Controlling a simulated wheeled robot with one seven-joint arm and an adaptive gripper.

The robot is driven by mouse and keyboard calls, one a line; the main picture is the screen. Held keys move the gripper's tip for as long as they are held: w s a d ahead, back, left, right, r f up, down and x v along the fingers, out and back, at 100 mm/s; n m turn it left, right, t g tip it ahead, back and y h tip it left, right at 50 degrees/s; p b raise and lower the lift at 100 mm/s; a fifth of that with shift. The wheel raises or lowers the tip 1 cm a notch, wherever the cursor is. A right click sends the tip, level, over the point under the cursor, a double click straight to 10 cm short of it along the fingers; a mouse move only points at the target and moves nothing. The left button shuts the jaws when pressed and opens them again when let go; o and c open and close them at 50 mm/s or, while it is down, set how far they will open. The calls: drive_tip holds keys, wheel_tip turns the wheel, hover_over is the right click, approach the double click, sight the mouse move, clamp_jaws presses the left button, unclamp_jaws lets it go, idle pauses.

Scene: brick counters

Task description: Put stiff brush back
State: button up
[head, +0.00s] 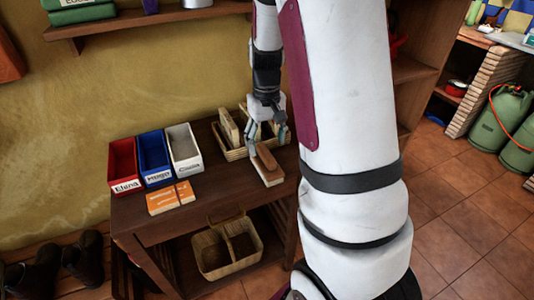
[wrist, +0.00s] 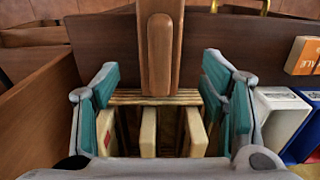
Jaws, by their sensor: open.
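A brush with a brown wooden handle on a longer, paler body (head: 269,165) lies on the dark wooden table (head: 215,203), in front of a wicker basket (head: 236,154). I take it for the stiff brush, but its bristles are hidden. It also shows upright in the picture at the top middle of the wrist view (wrist: 160,45). My gripper (head: 267,137) is open and empty above the basket, just behind the brush. In the wrist view its teal fingers (wrist: 160,75) stand apart, with the basket and several pale, flat items in it (wrist: 148,132) below and between them.
Red (head: 123,165), blue (head: 153,158) and white (head: 184,148) labelled bins stand at the table's left. A divided basket (head: 226,247) sits on the lower shelf. A wall shelf (head: 150,20) hangs above. My arm hides the table's right end.

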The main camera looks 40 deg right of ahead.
sight(265, 153)
wheel_tip(265, 153, up, 3)
drive_tip(key=shift+r, duration=0.1)
drive_tip(key=shift+a+r, duration=0.2)
drive_tip(key=shift+r, duration=0.15)
drive_tip(key=s+a+r+n+t, duration=0.2)
drive_tip(key=s+a+r, duration=0.85)
drive_tip(key=a, duration=0.25)
drive_tip(key=s+a+r+n, duration=0.1)
drive_tip(key=s+a, duration=0.5)
drive_tip(key=s, duration=0.5)
drive_tip(key=shift+s+a+r+t, duration=0.15)
drive_tip(key=shift+s+r+t, duration=0.05)
drive_tip(key=shift+s+t, duration=0.15)
wheel_tip(265, 153, up, 7)
drive_tip(key=t+p, duration=0.1)
drive_tip(key=p, duration=0.5)
drive_tip(key=shift+r, duration=0.2)
drive_tip(key=shift+t, duration=0.25)
